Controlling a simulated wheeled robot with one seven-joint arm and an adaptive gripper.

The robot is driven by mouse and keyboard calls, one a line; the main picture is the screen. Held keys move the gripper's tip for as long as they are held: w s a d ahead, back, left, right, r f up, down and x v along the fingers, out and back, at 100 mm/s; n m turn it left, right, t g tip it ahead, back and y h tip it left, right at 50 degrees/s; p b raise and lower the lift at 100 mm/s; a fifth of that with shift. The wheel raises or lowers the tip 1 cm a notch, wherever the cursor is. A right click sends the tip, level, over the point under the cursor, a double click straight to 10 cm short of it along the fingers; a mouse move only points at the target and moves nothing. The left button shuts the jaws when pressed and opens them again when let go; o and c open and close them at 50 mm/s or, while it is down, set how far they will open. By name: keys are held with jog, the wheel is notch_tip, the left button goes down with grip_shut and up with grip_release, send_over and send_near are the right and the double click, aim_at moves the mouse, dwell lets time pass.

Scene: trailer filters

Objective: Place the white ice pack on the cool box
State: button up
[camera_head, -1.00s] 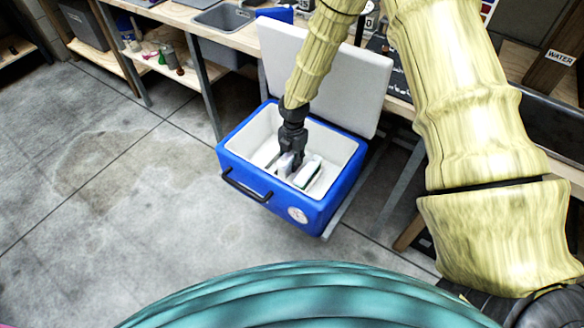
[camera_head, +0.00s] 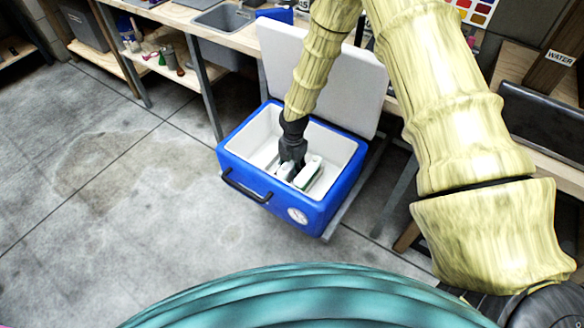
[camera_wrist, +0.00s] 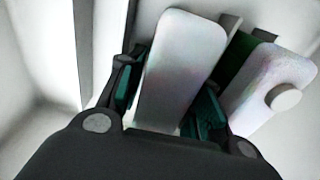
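In the head view only a small part of the pack (camera_head: 285,172) shows below the fingers.
A white and green carton with a round cap (camera_wrist: 268,82) lies inside the box, close to the right finger; it shows in the head view too (camera_head: 309,172). The box walls are close around my gripper. A workbench (camera_head: 235,38) stands behind; open floor lies left.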

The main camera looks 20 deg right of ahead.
jog(key=r, duration=1.2)
jog(key=shift+w+d+r, duration=0.15)
jog(key=shift+d+r, duration=0.05)
dwell(1.1)
